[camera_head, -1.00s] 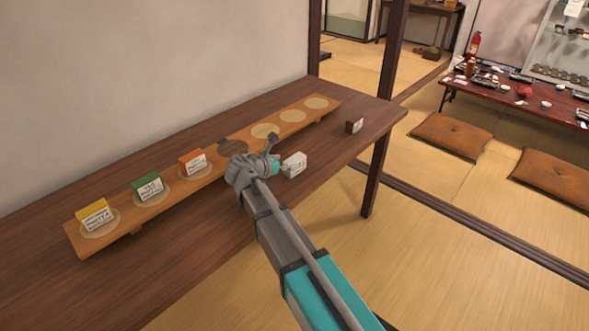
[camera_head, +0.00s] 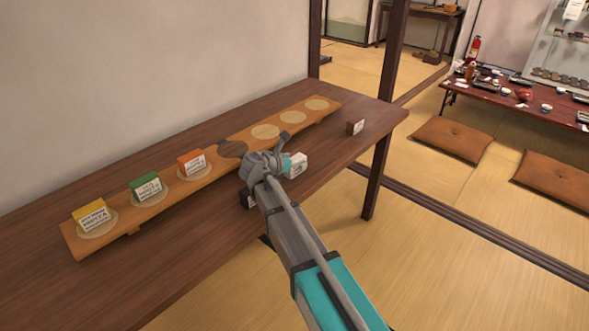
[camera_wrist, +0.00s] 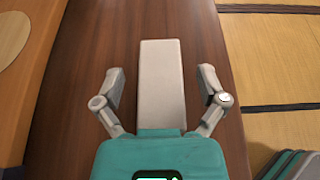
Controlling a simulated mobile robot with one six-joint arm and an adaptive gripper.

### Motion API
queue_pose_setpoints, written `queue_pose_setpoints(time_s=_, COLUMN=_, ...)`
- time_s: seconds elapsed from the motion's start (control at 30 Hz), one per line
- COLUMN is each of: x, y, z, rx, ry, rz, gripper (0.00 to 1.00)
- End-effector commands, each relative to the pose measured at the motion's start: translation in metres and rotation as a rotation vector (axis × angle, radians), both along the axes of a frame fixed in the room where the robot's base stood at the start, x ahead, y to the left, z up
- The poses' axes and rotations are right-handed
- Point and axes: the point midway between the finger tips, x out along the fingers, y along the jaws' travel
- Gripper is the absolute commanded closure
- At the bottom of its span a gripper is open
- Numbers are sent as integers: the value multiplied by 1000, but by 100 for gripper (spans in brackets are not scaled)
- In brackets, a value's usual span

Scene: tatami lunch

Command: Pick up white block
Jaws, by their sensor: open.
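The white block (camera_head: 298,164) is on the dark wooden table, just right of my gripper and partly hidden by it in the head view. In the wrist view the white block (camera_wrist: 162,85) shows as a long pale shape running away from me, label side not visible. My gripper (camera_wrist: 161,75) is open, with one finger on each side of the block and a gap to the block on both sides. The near end of the block meets the teal gripper body in the picture.
A wooden rack (camera_head: 130,222) along the wall holds yellow (camera_head: 92,214), green (camera_head: 145,187) and orange (camera_head: 191,163) blocks; several round spots are empty. A black block (camera_head: 247,199) shows beside my arm.

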Motion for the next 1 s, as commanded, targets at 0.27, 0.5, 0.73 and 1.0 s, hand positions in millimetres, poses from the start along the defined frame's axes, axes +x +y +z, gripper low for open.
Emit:
queue_pose_setpoints(time_s=0.27, x=6, y=-5, z=-3, rx=0, ry=0, rz=0, gripper=9)
queue_pose_setpoints(time_s=0.5, x=5, y=-5, z=-3, rx=0, ry=0, rz=0, gripper=9)
queue_pose_setpoints(time_s=0.73, x=5, y=-5, z=-3, rx=0, ry=0, rz=0, gripper=20)
queue_pose_setpoints(time_s=1.0, x=5, y=-5, z=-3, rx=0, ry=0, rz=0, gripper=70)
